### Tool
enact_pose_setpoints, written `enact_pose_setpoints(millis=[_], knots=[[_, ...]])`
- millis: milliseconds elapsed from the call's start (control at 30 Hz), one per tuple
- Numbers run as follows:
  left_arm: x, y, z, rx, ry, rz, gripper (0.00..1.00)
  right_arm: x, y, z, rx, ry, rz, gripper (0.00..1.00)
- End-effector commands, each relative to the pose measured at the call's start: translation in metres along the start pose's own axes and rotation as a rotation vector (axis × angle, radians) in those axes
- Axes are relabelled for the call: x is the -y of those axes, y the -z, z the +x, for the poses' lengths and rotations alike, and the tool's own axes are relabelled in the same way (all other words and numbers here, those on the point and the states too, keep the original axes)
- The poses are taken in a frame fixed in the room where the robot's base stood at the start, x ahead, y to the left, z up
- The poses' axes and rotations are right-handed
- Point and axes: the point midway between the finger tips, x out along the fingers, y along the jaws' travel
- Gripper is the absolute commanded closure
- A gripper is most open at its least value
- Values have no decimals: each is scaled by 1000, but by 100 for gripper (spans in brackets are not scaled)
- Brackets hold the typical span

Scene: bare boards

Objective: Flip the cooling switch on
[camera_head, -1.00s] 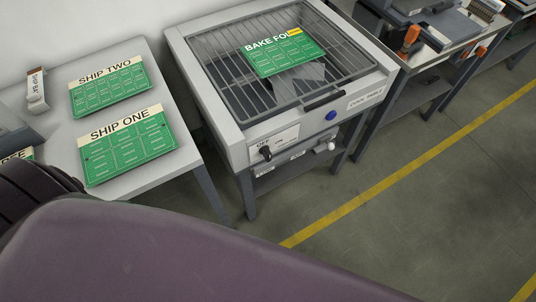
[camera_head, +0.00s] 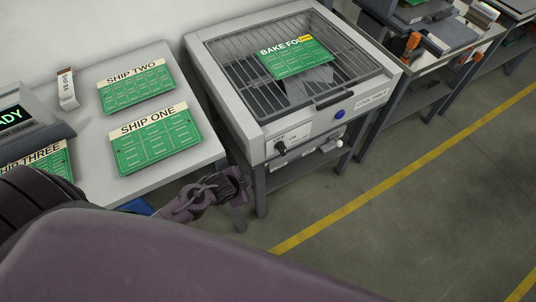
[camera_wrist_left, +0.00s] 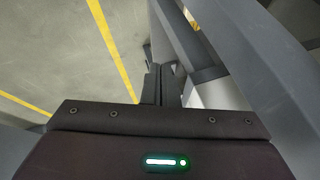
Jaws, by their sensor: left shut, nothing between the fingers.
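The oven-like machine (camera_head: 222,88) has a front panel with a black switch knob (camera_head: 281,147) on a white plate marked OFF at its left; the other wording is too small to read. The knob tilts to the lower right; which setting it is at I cannot tell. My left gripper (camera_head: 240,184) is shut and empty, below and left of the switch, apart from it, near the table legs. In the left wrist view its fingers (camera_wrist_left: 161,84) are together, with the floor and grey legs beyond. The switch is not recognisable there. My right gripper is not in view.
Left, a table (camera_head: 87,140) holds green SHIP boards. Open floor (camera_head: 400,220) lies to the right.

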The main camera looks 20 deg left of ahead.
Motion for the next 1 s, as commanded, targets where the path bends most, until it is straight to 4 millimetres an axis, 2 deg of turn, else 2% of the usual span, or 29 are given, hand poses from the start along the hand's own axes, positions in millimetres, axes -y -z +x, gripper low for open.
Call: enact_pose_setpoints(millis=[33,133,300,500,700,833,1000], knots=[[10,16,-16,-23,13,44,100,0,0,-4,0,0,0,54],[28,47,-42,-81,42,178,100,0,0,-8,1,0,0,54],[46,98,-93,-187,90,446,100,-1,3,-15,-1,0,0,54],[62,104,-96,-302,116,823,100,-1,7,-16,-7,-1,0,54],[71,100,-104,-399,114,1132,100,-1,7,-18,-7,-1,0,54],[74,96,-108,-432,110,1229,100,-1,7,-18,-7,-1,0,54],[74,95,-109,-445,108,1262,100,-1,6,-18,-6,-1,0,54]])
